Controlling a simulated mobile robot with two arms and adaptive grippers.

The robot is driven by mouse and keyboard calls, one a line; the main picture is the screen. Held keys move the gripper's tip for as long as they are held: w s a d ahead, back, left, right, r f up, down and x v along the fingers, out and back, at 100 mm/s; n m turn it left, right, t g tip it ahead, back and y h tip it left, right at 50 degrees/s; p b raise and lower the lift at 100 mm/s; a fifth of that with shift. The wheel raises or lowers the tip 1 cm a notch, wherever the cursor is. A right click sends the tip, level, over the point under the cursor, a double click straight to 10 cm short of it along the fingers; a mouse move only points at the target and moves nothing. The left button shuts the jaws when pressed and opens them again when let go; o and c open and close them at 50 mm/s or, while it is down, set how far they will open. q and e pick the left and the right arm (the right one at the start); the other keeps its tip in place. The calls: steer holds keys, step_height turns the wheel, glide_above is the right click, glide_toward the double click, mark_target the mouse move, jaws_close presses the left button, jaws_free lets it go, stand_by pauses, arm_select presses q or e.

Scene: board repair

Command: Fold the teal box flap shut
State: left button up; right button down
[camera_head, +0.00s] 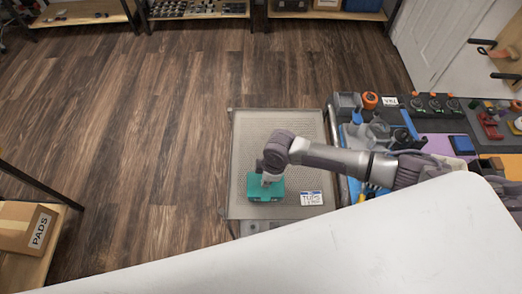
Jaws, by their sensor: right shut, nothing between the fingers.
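The teal box (278,193) sits on a grey perforated mat (250,135), left of a white label card. My right arm comes in from the right and its gripper (268,180) points down at the box's upper left part. The gripper is shut and holds nothing. It covers part of the box, so I cannot tell how far the flap is folded or whether the fingers touch it. My left gripper is not in view.
A white label card (311,198) lies beside the box. A workbench crowded with tools, an orange tape roll (370,100) and blue items stands at right. A cardboard box (25,227) marked PADS sits on a shelf at lower left. The wooden floor is clear.

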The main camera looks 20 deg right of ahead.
step_height(320, 180, up, 3)
steer(key=shift+f+p, duration=0.1)
steer(key=shift+p, duration=0.9)
steer(key=shift+r+p, duration=0.85)
steer(key=shift+r, duration=0.4)
step_height(320, 180, up, 3)
steer(key=shift+r, duration=0.1)
